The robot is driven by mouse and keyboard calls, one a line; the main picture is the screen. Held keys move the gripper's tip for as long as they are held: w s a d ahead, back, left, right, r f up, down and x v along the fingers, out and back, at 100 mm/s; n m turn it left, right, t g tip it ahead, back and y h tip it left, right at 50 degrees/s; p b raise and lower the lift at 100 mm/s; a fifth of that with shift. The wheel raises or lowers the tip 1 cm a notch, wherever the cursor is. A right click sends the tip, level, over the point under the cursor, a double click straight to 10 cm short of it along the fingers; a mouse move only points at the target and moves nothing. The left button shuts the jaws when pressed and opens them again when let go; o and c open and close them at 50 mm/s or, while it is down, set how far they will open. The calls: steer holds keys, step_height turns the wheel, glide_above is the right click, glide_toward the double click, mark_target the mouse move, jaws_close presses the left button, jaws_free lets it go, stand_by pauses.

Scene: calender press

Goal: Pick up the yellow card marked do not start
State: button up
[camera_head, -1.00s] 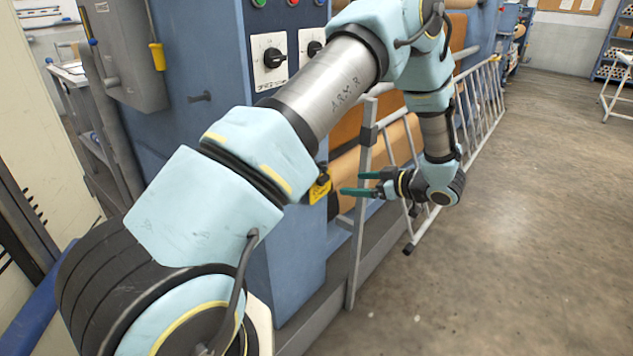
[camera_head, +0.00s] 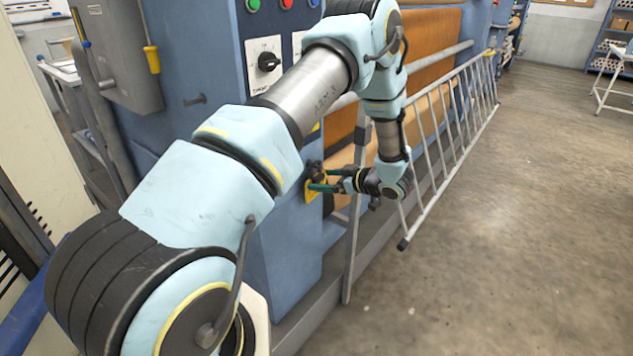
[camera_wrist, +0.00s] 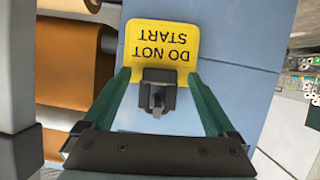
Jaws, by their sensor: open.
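The yellow card (camera_wrist: 160,42) reads DO NOT START, upside down in the wrist view, and lies flat against the blue machine side. A small dark block (camera_wrist: 158,90) sits over its lower part in that view. The card also shows in the head view (camera_head: 313,190), partly hidden by my gripper. My gripper (camera_head: 312,184) is open, with its green fingers pointing at the card. In the wrist view the gripper (camera_wrist: 160,85) has one finger on each side of the dark block and the card's lower part. I cannot tell whether the fingers touch the card.
The blue machine panel (camera_head: 285,235) carries a black rotary switch (camera_head: 268,61) and coloured buttons above. A grey post (camera_head: 354,225) and a tilted railing (camera_head: 440,160) stand close by my gripper. Orange rollers (camera_wrist: 75,75) lie behind. The floor at right is clear.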

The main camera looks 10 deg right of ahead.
steer(key=c, duration=1.4)
steer(key=shift+d+r+b, duration=0.1)
steer(key=shift+r+b, duration=0.3)
steer(key=shift+r, duration=0.35)
steer(key=s+d+b, duration=0.1)
steer(key=s+d, duration=0.3)
steer(key=s+d+b, duration=0.1)
steer(key=s+d, duration=0.2)
steer(key=s, duration=0.2)
steer(key=s+d+b, duration=0.1)
steer(key=s+d, duration=0.3)
steer(key=shift+s+d, duration=0.25)
steer(key=shift+d, duration=0.1)
